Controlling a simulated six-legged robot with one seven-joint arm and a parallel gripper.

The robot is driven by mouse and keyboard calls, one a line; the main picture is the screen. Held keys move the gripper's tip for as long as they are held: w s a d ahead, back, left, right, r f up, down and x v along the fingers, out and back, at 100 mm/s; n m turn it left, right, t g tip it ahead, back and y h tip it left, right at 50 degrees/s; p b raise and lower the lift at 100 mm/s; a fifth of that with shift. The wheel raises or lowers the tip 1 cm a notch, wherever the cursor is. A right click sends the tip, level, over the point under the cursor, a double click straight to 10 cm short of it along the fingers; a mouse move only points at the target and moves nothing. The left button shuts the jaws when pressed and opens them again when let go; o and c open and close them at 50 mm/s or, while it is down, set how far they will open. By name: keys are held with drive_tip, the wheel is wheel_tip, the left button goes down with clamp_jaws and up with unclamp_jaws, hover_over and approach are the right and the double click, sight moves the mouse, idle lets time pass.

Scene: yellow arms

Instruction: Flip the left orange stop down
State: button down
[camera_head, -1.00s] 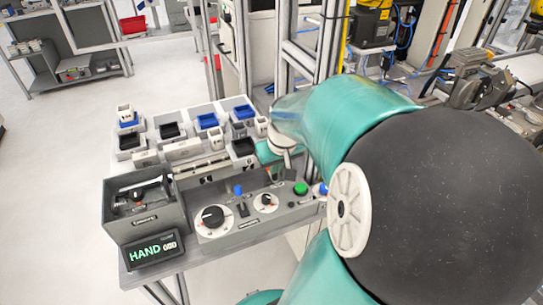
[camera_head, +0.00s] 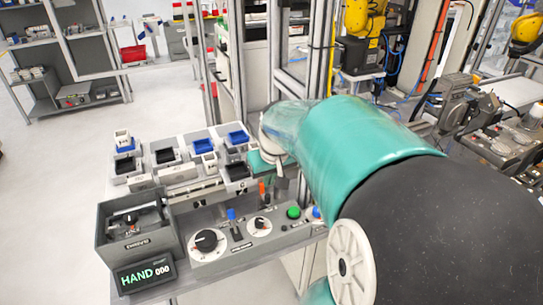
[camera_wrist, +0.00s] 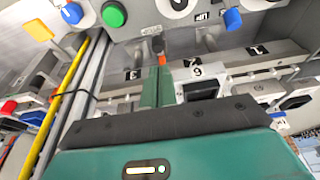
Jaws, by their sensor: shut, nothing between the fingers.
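A small orange stop (camera_head: 262,188) stands at the back edge of the grey control panel, left of the green button. In the wrist view an orange piece (camera_wrist: 162,60) shows right at my fingertips, with a dark tip beyond it. My gripper (camera_wrist: 157,70) is shut, its two teal fingers together with nothing between them. The fingers look very close to the orange piece; I cannot tell whether they touch it. In the head view my arm hides most of the gripper. I cannot make out a second orange stop clearly.
The panel carries a green button (camera_head: 293,212), black-and-white dials (camera_head: 207,241) and a blue knob (camera_head: 231,214). A grey box (camera_head: 135,228) and a HAND display (camera_head: 145,275) stand at its left. Numbered trays with blue and black bins (camera_head: 203,147) lie behind. Yellow pipe (camera_wrist: 62,110) runs beside my gripper.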

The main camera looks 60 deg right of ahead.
drive_tip(key=v, duration=0.9)
drive_tip(key=shift+r, duration=0.15)
drive_tip(key=shift+w, duration=0.15)
drive_tip(key=w+a+f+n+t, duration=0.1)
drive_tip(key=a+n, duration=0.1)
drive_tip(key=a, duration=0.8)
drive_tip(key=a+f+n+y, duration=0.1)
drive_tip(key=a+n, duration=0.1)
drive_tip(key=a, duration=0.7)
drive_tip(key=w+a+f+n+t, duration=0.1)
drive_tip(key=a+n, duration=0.1)
drive_tip(key=a, duration=0.8)
drive_tip(key=shift+w+a+f+t+y, duration=0.3)
drive_tip(key=shift+w+a+y, duration=0.05)
drive_tip(key=shift+y, duration=0.05)
drive_tip(key=shift+d, duration=0.15)
